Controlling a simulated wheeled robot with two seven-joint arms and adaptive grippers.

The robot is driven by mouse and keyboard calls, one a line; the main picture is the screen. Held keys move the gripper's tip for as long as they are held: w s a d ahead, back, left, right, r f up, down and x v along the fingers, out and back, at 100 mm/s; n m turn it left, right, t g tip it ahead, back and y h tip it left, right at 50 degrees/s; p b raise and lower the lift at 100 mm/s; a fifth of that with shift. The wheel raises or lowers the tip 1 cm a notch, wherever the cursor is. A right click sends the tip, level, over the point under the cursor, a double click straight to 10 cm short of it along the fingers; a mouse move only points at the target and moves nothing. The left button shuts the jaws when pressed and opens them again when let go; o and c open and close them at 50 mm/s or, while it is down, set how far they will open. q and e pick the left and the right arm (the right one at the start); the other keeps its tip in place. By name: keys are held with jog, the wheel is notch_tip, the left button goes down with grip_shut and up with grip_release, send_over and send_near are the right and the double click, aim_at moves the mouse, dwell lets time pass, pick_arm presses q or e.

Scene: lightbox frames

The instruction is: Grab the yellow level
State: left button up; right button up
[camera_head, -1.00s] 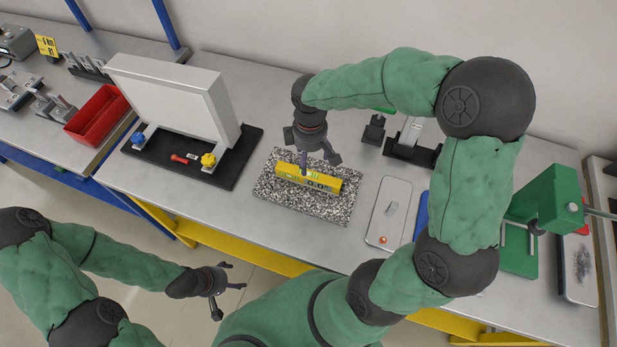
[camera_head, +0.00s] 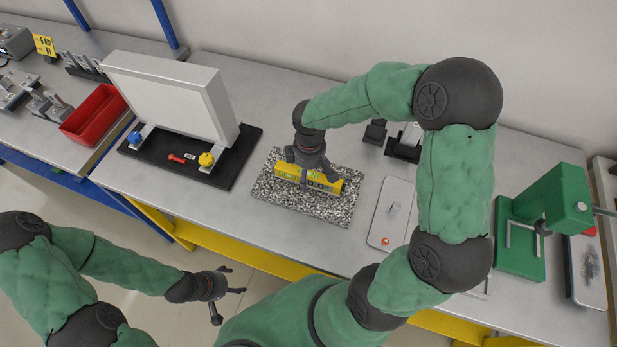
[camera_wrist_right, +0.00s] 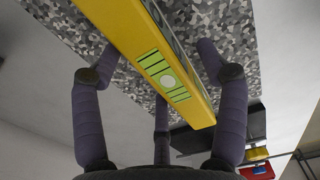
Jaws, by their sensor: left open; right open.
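The yellow level (camera_head: 322,185) lies on a speckled black-and-white slab (camera_head: 310,211) on the metal bench. My right gripper (camera_head: 310,172) is over the level, pointing down, with its fingers open. In the right wrist view the level (camera_wrist_right: 165,72) runs diagonally between the spread fingers of the gripper (camera_wrist_right: 160,85), with its green vial facing the camera. I cannot tell whether any finger touches it. My left gripper (camera_head: 228,289) is open and empty in front of the bench, away from the level.
A white light panel (camera_head: 170,95) on a black base with blue and yellow knobs stands left of the slab. A tray (camera_head: 393,200) with small parts lies to the right. A green press (camera_head: 555,210) stands further right. A red bin (camera_head: 95,115) is at far left.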

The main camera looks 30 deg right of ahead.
grip_shut()
jog(key=shift+r, duration=0.1)
